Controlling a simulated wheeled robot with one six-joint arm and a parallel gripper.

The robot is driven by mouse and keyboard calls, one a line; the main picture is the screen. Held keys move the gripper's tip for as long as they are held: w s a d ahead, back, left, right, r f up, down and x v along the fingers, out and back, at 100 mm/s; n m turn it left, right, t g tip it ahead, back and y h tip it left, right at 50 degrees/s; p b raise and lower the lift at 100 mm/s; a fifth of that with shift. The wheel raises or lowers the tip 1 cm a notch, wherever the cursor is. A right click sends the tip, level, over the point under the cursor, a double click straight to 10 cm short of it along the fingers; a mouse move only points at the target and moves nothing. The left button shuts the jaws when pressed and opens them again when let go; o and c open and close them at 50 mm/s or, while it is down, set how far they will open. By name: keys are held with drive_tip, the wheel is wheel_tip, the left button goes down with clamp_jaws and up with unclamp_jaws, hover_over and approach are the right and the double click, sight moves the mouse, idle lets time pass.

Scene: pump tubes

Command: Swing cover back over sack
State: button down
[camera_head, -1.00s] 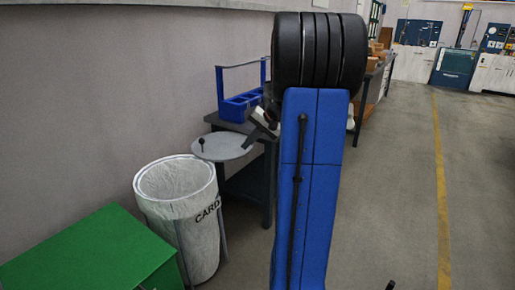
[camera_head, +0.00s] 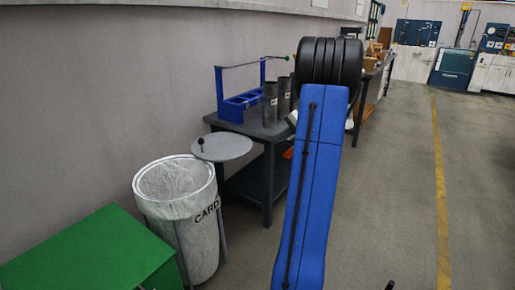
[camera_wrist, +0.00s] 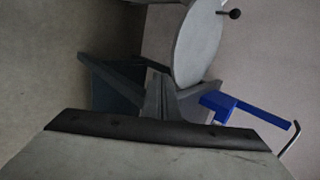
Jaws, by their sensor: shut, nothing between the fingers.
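The sack (camera_head: 185,230) is white, marked CARD, and hangs in a round-rimmed stand in the head view. Its mouth is uncovered. The cover (camera_head: 222,147) is a flat grey disc with a black knob (camera_head: 201,143), out beyond the sack's far right rim, beside the workbench. In the wrist view the cover (camera_wrist: 195,45) shows at upper right, its knob at its right edge. My gripper (camera_wrist: 163,92) is shut and empty at the lower middle of the wrist view, apart from the cover. In the head view my own arm mostly hides it.
A dark workbench (camera_head: 262,130) stands behind the cover, with a blue rack (camera_head: 238,107) and dark tubes (camera_head: 270,103) on it. The rack (camera_wrist: 220,103) also shows in the wrist view. A green box (camera_head: 90,252) stands at front left. The floor at right is clear.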

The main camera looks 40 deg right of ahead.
drive_tip(key=shift+w, duration=0.1)
drive_tip(key=w+r+x, duration=0.1)
drive_tip(key=r+x, duration=0.1)
drive_tip(key=x, duration=1)
drive_tip(key=shift+w+a+f, duration=0.3)
drive_tip(key=shift+w+a, duration=0.1)
drive_tip(key=shift+w, duration=0.25)
drive_tip(key=shift+w, duration=0.15)
